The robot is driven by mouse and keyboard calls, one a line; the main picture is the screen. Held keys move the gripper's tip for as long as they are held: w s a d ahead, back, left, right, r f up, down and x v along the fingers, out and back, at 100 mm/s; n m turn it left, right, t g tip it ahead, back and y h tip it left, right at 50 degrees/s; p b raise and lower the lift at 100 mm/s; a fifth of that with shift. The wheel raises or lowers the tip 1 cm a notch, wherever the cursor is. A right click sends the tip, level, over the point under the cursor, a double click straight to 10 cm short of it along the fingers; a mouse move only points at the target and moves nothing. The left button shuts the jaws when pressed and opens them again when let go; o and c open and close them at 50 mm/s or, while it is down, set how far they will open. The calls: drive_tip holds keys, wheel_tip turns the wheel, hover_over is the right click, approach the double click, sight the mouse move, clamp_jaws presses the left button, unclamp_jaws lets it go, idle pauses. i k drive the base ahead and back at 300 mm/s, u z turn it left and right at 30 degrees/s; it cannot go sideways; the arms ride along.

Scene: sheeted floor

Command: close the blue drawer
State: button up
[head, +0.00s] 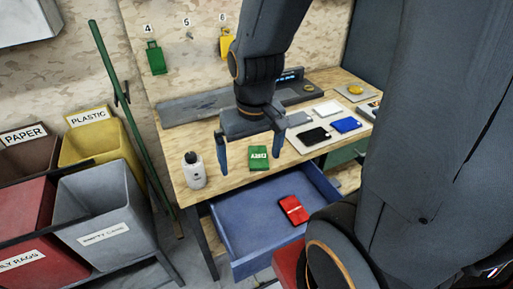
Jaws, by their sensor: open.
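The blue drawer (250,225) stands pulled out from under the wooden workbench (215,166), at the middle of the head view. A red item (293,209) with a pale band lies inside it, on the right. The drawer's near right part is hidden behind my arm. My gripper (251,160) points down with its fingers wide apart. It is open and holds nothing. In the picture its fingers lie over the bench top, to either side of a green labelled item (258,158); I cannot tell its height above it.
A white bottle (194,172) stands at the bench's left front edge. A tray with black, white and blue (346,125) items lies at the right. Waste bins, including a grey one (104,217), stand at left. A green pole (128,100) leans between bins and bench.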

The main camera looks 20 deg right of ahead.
sight(250, 220)
drive_tip(key=z, duration=1.35)
drive_tip(key=k, duration=1.2)
drive_tip(key=u, duration=0.2)
